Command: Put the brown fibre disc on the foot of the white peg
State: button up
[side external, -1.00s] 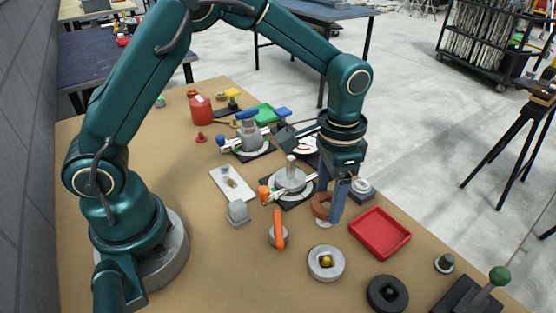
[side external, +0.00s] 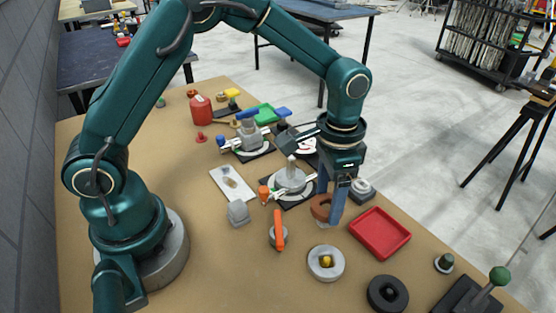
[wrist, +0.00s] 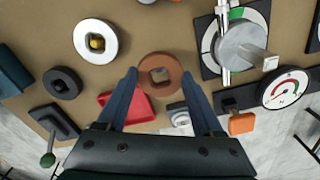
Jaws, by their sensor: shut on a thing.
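The brown fibre disc (side external: 319,207) is a thick ring with a hole in its middle. My gripper (side external: 328,210) is shut on it, with one blue finger on each side.
A red tray (side external: 382,236) stands close to the right of my gripper. An orange-handled piece (side external: 279,230), a pale ring (side external: 316,268) and a black ring (side external: 376,294) stand nearer the camera.

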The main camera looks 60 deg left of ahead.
jog(key=shift+f, duration=0.75)
dwell(0.7)
jog(key=shift+f, duration=0.3)
jog(key=shift+f, duration=0.45)
dwell(1.0)
jog(key=o, duration=1.4)
jog(key=shift+r, duration=0.1)
jog(key=shift+r, duration=3.65)
